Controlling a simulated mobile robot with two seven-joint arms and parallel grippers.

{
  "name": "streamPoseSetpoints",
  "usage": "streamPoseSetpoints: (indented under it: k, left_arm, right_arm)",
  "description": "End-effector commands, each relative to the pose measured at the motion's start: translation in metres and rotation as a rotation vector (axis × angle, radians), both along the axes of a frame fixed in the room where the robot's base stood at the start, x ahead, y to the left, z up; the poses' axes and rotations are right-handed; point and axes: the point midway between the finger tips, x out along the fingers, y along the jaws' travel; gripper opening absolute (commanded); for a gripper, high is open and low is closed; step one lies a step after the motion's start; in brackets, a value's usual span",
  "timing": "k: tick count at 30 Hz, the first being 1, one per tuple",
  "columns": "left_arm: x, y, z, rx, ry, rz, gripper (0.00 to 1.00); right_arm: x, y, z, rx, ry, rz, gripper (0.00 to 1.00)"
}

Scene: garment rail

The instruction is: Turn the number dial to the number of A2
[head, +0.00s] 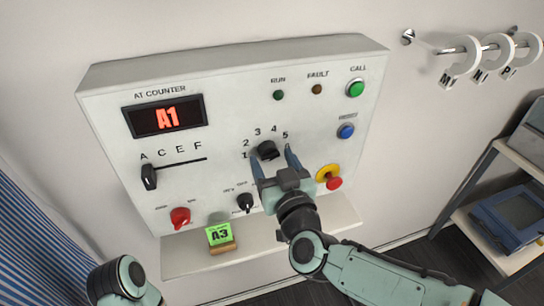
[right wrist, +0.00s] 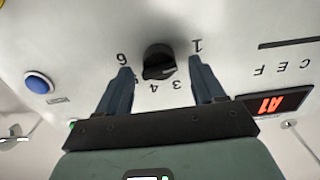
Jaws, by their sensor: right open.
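The number dial (head: 268,150) is a black knob on the white panel, ringed by printed numbers. In the right wrist view the dial (right wrist: 159,60) sits between my two fingers, with gaps on both sides. Its pointer is hard to read. The red display (head: 167,117) shows A1; it also shows in the right wrist view (right wrist: 268,104). The letter slider (head: 149,176) stands under A. My right gripper (head: 274,163) is open, its fingers spread either side of the dial, not gripping it. My left gripper is out of view.
A green card (head: 219,234) reading A3 stands on the ledge (head: 185,262) below the panel. A red knob (head: 180,217), a smaller black knob (head: 244,202) and a red-and-yellow stop button (head: 331,180) are near my right gripper. Lettered rings (head: 463,57) hang on a rail at right.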

Motion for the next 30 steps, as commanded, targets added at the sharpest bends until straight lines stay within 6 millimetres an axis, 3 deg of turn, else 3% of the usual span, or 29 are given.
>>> streamPoseSetpoints:
  k: [4, 13, 14, 18, 19, 30]
  left_arm:
    - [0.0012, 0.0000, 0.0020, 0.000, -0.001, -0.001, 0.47]
    - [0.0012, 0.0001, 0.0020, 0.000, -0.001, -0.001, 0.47]
    - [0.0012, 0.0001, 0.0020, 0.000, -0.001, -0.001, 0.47]
    - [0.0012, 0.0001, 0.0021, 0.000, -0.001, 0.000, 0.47]
    - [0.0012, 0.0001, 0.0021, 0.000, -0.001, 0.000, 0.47]
    - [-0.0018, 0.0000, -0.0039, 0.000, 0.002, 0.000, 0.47]
  right_arm:
    - [0.0109, 0.0030, -0.0002, 0.000, 0.001, -0.001, 0.68]
    - [0.0132, 0.0038, -0.0007, 0.000, 0.001, -0.001, 0.68]
    - [0.0131, 0.0037, -0.0007, 0.000, 0.001, -0.001, 0.65]
    - [0.0130, 0.0037, -0.0006, 0.000, 0.001, -0.001, 0.19]
    - [0.0129, 0.0037, -0.0006, 0.000, 0.001, -0.001, 0.14]
    - [0.0127, 0.0035, -0.0014, 0.055, 0.018, -0.001, 0.14]
